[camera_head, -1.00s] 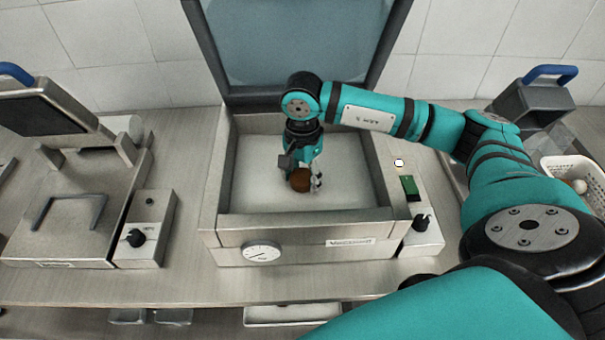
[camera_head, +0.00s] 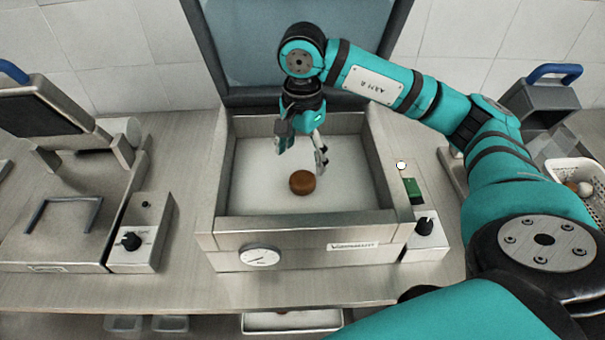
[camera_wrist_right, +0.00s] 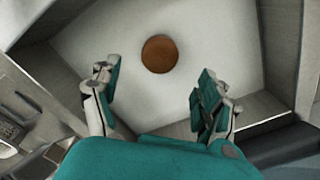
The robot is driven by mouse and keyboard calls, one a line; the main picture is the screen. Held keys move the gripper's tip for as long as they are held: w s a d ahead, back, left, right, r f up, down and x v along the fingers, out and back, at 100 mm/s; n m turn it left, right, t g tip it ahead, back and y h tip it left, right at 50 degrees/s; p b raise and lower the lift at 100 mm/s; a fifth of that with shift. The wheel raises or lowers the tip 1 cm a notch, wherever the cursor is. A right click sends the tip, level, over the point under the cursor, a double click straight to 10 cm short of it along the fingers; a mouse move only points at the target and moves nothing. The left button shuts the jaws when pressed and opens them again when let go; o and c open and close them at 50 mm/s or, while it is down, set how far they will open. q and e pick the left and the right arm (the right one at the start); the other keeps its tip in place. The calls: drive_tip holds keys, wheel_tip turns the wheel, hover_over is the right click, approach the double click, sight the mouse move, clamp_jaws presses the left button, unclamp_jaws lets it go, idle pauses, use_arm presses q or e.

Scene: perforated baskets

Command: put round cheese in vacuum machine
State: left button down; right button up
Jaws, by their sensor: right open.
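The round cheese (camera_head: 302,182) is a small brown disc lying on the white floor of the vacuum machine's chamber. The vacuum machine (camera_head: 290,230) is a metal box with a gauge on its front, and its lid (camera_head: 300,40) stands open at the back. My right gripper (camera_head: 302,158) is open and empty above the chamber, just above and behind the cheese. In the right wrist view the cheese (camera_wrist_right: 159,54) lies beyond the gap between the two spread fingers (camera_wrist_right: 155,88), apart from both. My left gripper is not in view.
A metal press-like machine (camera_head: 70,215) stands at the left. A control box with a green switch (camera_head: 413,190) adjoins the vacuum machine's right side. A white perforated basket (camera_head: 575,175) with round items stands at the far right. The counter's front strip is clear.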

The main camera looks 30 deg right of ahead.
sight(302, 178)
drive_tip(key=shift+r+b, duration=0.35)
drive_tip(key=shift+r, duration=1.9)
